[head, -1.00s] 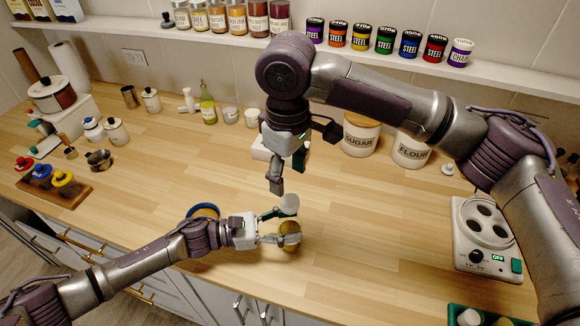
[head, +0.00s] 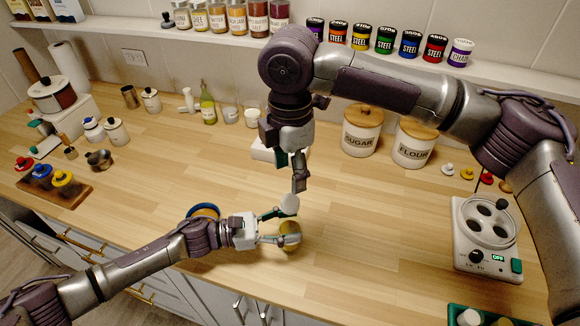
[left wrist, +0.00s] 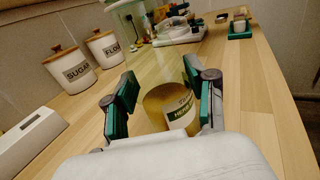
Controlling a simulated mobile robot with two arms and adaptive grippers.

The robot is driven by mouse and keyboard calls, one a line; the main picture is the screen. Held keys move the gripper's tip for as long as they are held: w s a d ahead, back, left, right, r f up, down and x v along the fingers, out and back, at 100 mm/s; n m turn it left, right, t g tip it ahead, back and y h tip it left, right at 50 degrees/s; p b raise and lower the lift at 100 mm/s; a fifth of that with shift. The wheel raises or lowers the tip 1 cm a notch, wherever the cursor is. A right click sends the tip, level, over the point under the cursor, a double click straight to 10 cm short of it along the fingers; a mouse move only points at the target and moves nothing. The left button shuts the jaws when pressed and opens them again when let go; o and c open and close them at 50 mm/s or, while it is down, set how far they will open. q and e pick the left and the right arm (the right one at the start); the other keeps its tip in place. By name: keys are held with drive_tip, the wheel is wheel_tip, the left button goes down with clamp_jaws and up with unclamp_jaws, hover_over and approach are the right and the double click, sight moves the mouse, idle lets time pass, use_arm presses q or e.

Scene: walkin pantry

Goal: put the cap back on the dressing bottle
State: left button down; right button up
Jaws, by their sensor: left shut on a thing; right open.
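The dressing bottle (head: 291,236) stands on the counter near its front edge, with golden liquid low in clear glass. In the left wrist view the bottle (left wrist: 168,103) is between the finger pads, its label partly hidden. My left gripper (head: 280,228) is shut on it from the left. A pale round piece (head: 289,204) shows at the bottle's top; I cannot tell whether it is the cap, or whether it is seated. My right gripper (head: 296,180) is open, pointing down, close above this piece; any contact is unclear.
Sugar (head: 361,132) and flour (head: 414,146) canisters stand behind to the right. A white device with round wells (head: 488,250) is at the right. A blue-rimmed round thing (head: 204,210) lies behind my left forearm. Counter between the bottle and device is clear.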

sight(290, 200)
drive_tip(key=shift+f, duration=4)
clamp_jaws()
drive_tip(key=m, duration=0.5)
drive_tip(key=shift+o, duration=0.7)
unclamp_jaws()
wheel_tip(290, 200, up, 12)
